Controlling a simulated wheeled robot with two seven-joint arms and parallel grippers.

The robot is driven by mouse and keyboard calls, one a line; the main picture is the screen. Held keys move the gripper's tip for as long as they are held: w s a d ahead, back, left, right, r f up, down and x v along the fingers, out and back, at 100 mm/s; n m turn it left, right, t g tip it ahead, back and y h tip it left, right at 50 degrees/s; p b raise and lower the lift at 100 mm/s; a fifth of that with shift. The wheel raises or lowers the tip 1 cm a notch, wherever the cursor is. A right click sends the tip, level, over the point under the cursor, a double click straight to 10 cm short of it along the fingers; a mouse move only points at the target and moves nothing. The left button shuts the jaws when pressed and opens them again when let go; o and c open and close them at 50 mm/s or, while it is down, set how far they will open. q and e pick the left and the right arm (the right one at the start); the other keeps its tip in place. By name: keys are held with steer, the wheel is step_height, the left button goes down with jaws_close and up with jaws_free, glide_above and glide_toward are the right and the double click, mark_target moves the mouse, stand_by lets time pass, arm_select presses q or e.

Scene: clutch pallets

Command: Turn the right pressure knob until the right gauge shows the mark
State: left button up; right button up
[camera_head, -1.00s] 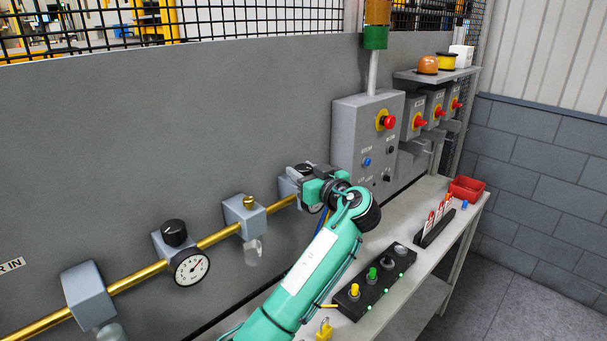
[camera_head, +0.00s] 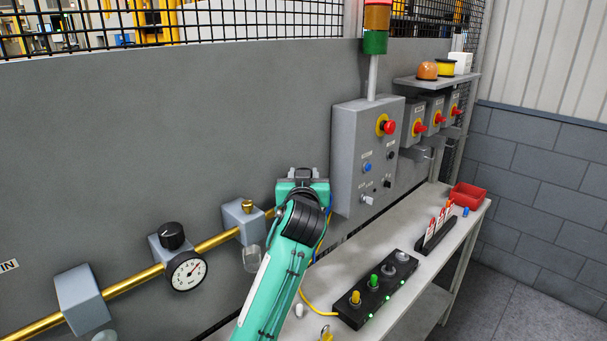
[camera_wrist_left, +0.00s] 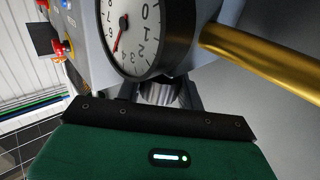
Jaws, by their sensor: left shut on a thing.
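My left gripper (camera_head: 303,176) is at the right regulator on the brass pipe. The arm hides most of that regulator in the head view. In the left wrist view the gripper is shut on the right pressure knob (camera_wrist_left: 158,92), which shows between the dark fingers, mostly hidden by the gripper body. Just beyond it is the right gauge (camera_wrist_left: 150,42), a white dial in a black rim with a red needle. The dial is cut off by the top of the picture, and I cannot make out a mark on it. My right gripper is not in view.
Left along the pipe are another gauge (camera_head: 187,271) with a black knob (camera_head: 172,236) and a grey block with a brass fitting (camera_head: 246,208). A control box (camera_head: 360,150) stands close to the right. The bench below holds a button strip (camera_head: 375,290) and a red bin (camera_head: 468,195).

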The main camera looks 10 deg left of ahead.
arm_select(q)
steer(key=shift+r+h, duration=0.1)
steer(key=shift+h, duration=0.2)
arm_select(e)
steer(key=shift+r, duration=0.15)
arm_select(q)
steer(key=o, duration=1)
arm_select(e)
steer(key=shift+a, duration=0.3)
arm_select(q)
steer(key=shift+s, duration=0.35)
steer(key=s+b, duration=0.1)
steer(key=s, duration=0.3)
steer(key=s+d+b, duration=0.1)
steer(key=s+b, duration=0.1)
steer(key=s, duration=0.2)
steer(key=s+d+b, duration=0.1)
steer(key=s, duration=0.3)
steer(key=shift+s+d, duration=0.1)
steer(key=shift+s, duration=0.3)
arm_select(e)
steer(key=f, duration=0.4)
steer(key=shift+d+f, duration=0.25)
arm_select(q)
steer(key=shift+f, duration=0.2)
